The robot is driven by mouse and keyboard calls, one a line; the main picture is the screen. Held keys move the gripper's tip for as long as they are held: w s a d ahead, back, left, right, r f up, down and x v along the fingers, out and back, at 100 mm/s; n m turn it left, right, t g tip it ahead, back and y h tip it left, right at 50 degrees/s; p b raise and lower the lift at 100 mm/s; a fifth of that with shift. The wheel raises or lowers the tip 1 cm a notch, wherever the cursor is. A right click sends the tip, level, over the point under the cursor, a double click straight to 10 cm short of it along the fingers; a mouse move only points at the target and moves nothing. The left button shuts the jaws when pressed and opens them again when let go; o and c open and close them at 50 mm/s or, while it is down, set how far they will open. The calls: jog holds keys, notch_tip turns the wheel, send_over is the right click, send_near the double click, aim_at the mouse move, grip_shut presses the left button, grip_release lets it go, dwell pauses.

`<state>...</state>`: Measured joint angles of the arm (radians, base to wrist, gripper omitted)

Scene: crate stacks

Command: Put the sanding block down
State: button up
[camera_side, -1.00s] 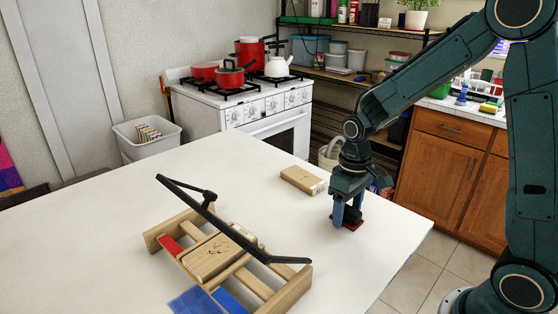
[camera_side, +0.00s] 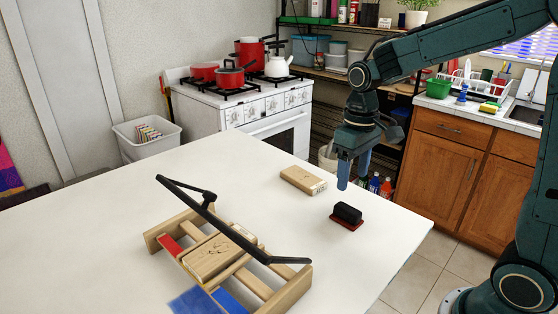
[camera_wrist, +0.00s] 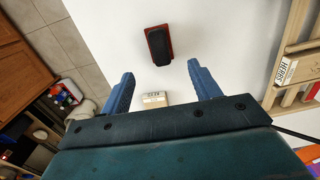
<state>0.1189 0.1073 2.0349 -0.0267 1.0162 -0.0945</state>
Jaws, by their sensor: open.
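The sanding block (camera_side: 347,215) has a black grip on a dark red base. It rests flat on the white table (camera_side: 120,225), toward the right side. In the wrist view the sanding block (camera_wrist: 158,45) lies out beyond my fingertips, with clear white table around it. My gripper (camera_side: 352,172) is above the table, up and slightly behind the block in the side view, and apart from it. In the wrist view my gripper (camera_wrist: 160,72) has its two blue fingers spread wide with nothing between them.
A light wooden block (camera_side: 303,180) lies behind the sanding block. A wooden rack (camera_side: 290,290) with a block, coloured pieces and a black bar stands at the front left. The table's right edge is close to the sanding block. The left of the table is clear.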

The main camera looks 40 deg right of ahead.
jog(key=shift+r, duration=1.2)
jog(key=s+a+r+t, duration=0.1)
jog(key=s+r+t, duration=0.1)
jog(key=s, duration=0.6)
jog(key=s+a+r+t, duration=0.2)
jog(key=s+t, duration=0.1)
jog(key=s, duration=0.5)
jog(key=shift+s+a+r+t, duration=0.2)
jog(key=shift+a+t, duration=0.1)
jog(key=shift+t, duration=0.1)
jog(key=o, duration=0.6)
